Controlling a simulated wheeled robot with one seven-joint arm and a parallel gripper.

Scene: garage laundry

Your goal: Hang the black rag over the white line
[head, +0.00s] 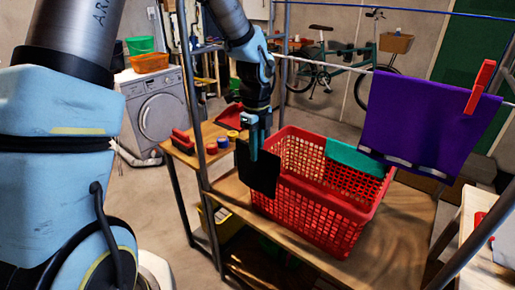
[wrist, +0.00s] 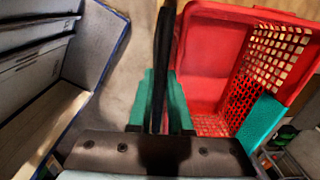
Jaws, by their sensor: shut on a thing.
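My gripper (head: 254,152) is shut on the black rag (head: 258,176), which hangs down from the fingers. The rag is beside the left end of the red basket and overlaps its rim in the head view. In the wrist view the rag (wrist: 163,60) shows edge-on as a dark strip between the green fingers of my gripper (wrist: 158,100). The white line (head: 335,65) runs above and behind the basket, from the rack's post toward the right. The rag is below the line and apart from it.
A purple cloth (head: 420,120) hangs on the white line with a red clothespin (head: 480,86). A blue line (head: 400,10) runs higher up. The red basket (head: 320,213), with a teal cloth (head: 355,157) over its rim, stands on the wooden shelf (head: 400,235). The line is bare left of the purple cloth.

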